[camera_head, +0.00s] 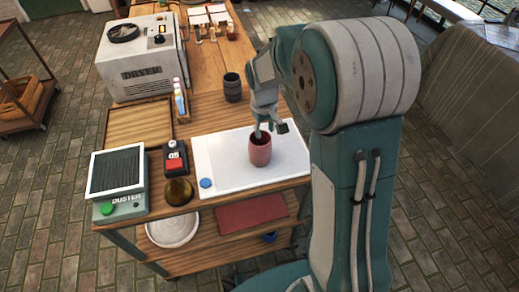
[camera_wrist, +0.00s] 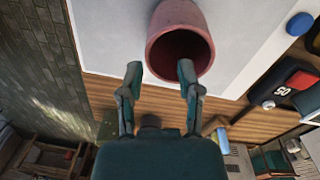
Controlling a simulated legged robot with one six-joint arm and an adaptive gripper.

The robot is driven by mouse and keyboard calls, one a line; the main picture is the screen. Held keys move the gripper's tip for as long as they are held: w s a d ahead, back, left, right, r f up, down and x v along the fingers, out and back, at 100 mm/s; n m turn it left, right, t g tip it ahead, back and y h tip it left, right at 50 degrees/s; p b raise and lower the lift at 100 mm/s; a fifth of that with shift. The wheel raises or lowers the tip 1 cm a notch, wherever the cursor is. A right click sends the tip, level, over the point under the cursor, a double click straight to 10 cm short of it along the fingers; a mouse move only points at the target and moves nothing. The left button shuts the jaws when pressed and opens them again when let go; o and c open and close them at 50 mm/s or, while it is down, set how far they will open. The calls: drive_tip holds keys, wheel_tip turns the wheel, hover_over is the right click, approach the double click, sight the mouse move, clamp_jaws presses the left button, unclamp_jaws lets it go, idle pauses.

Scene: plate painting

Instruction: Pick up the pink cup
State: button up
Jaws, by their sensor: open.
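The pink cup (camera_head: 260,153) stands upright on the white board (camera_head: 222,168) on the wooden table. In the wrist view the pink cup (camera_wrist: 182,16) shows its dark open mouth at the top centre. My gripper (camera_head: 270,130) is over the cup, reaching down from the right. I cannot tell whether either finger touches the cup.
A blue button (camera_head: 206,183) is on the board's left corner. A dark cup (camera_head: 232,87) stands behind the board. A brown bowl (camera_head: 178,191), a red-and-black device (camera_head: 175,160) and a duster box (camera_head: 117,184) are to the left. A dryer (camera_head: 142,66) is farther back.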

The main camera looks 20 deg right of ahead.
sight(269, 139)
drive_tip(key=f, duration=0.1)
drive_tip(key=d+f, duration=0.1)
drive_tip(key=f, duration=0.3)
drive_tip(key=shift+w+d, duration=0.15)
drive_tip(key=shift+d, duration=0.15)
drive_tip(key=shift+a+f, duration=0.15)
drive_tip(key=shift+f, duration=0.1)
clamp_jaws()
